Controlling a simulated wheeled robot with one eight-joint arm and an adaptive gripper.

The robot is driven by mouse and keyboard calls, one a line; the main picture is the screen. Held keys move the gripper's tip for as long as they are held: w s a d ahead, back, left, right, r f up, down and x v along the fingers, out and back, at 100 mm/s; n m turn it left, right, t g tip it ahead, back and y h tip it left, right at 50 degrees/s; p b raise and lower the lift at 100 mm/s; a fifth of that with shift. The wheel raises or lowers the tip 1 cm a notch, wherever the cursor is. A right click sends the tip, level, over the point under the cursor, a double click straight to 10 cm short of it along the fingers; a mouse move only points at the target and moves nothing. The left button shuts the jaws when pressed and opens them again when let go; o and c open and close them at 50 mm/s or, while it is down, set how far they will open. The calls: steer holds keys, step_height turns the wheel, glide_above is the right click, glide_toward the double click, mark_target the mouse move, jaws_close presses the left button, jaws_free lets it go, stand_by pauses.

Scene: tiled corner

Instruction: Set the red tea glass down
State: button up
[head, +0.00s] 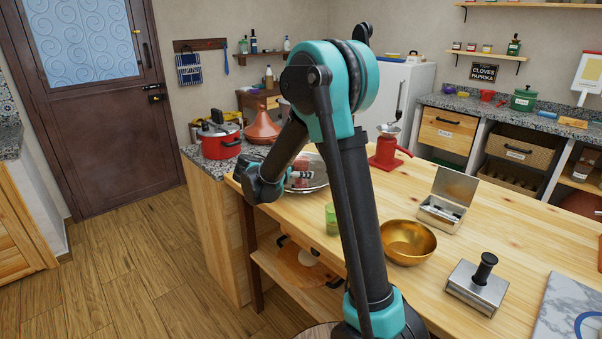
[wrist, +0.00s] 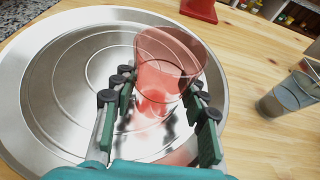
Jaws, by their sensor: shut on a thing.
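The red tea glass (wrist: 168,52) is see-through and stands between the fingers of my gripper (wrist: 160,88) in the wrist view. My gripper is shut on it, with a finger on either side. The glass is over the round silver tray (wrist: 45,95), toward its right side in that view; I cannot tell whether its base touches the tray. In the head view, my gripper (head: 300,176) is over the tray (head: 321,180) at the table's far left end, and the red glass (head: 301,164) shows partly behind it.
A greyish glass (wrist: 290,94) stands right of the tray in the wrist view. In the head view, a green glass (head: 332,219), a brass bowl (head: 408,242) and a red grinder (head: 386,153) stand on the wooden table (head: 470,235). A red pot (head: 220,143) is beyond the tray.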

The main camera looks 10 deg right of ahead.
steer(key=shift+f, duration=0.15)
steer(key=o, duration=1.2)
steer(key=shift+s+a+r, duration=0.1)
steer(key=shift+a+r, duration=0.1)
steer(key=shift+r, duration=0.05)
steer(key=v, duration=1.1)
steer(key=shift+s, duration=0.2)
steer(key=shift+a+r, duration=0.1)
steer(key=shift+a, duration=0.05)
